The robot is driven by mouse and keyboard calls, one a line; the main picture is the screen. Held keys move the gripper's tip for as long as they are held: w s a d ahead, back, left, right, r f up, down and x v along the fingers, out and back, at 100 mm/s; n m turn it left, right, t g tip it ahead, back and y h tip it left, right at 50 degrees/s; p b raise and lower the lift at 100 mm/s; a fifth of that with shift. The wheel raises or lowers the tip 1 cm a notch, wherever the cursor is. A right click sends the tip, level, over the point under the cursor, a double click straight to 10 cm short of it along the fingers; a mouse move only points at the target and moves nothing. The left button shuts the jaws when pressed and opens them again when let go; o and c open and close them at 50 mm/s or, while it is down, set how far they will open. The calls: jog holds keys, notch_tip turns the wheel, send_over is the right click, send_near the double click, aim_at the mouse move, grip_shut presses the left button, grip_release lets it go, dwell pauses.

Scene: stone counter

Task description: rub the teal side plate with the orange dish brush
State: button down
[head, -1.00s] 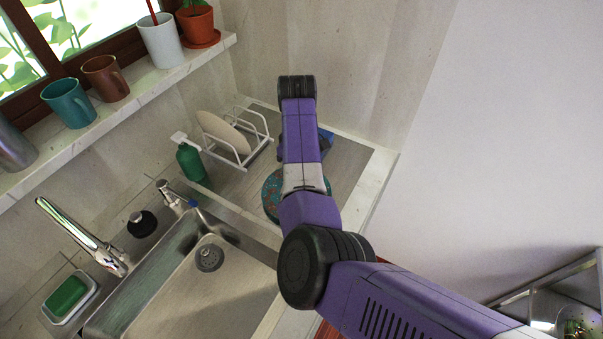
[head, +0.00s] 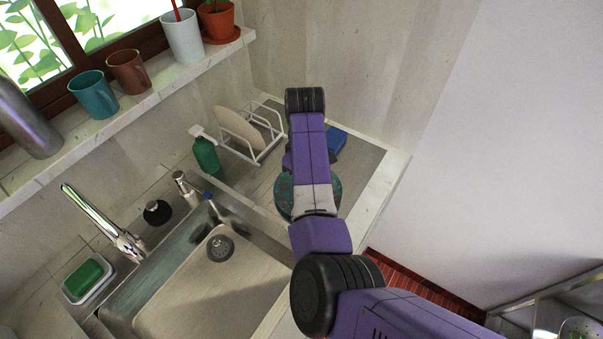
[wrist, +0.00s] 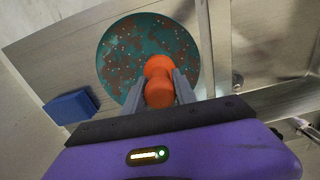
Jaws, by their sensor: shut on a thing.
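The teal side plate (wrist: 120,50) lies on the counter, its face marked with brown-red patches and small pale specks. In the head view the plate (head: 284,197) is mostly hidden under my arm. The orange dish brush (wrist: 159,82) is in my gripper (wrist: 160,90), between the two grey fingers. The brush's orange end overlaps the lower part of the plate in the wrist view. I cannot tell whether the brush touches the plate. The fingertips are hidden behind my arm in the head view.
A blue block (wrist: 70,107) lies beside the plate. A white rack (head: 262,143) holding a beige plate (head: 240,128) and a green soap bottle (head: 206,157) stand left of my arm. The steel sink (head: 210,285) is at the lower left.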

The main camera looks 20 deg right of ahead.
jog(key=shift+s+d, duration=0.25)
jog(key=shift+d, duration=0.25)
jog(key=shift+s+d, duration=0.25)
jog(key=shift+d, duration=0.25)
jog(key=shift+w+d, duration=0.65)
jog(key=shift+d, duration=0.25)
jog(key=shift+w+a+f+b, duration=0.1)
jog(key=shift+w+f+b, duration=0.1)
jog(key=shift+w+b, duration=0.85)
jog(key=shift+s+a+r+p, duration=0.15)
jog(key=shift+s+a+p, duration=0.2)
jog(key=shift+a+p, duration=0.2)
jog(key=shift+s+a+r+p, duration=0.15)
jog(key=shift+s+a+p, duration=0.2)
jog(key=shift+p, duration=0.2)
jog(key=shift+w, duration=0.1)
notch_tip(320, 180, up, 8)
jog(key=shift+f, duration=0.25)
jog(key=shift+a, duration=0.1)
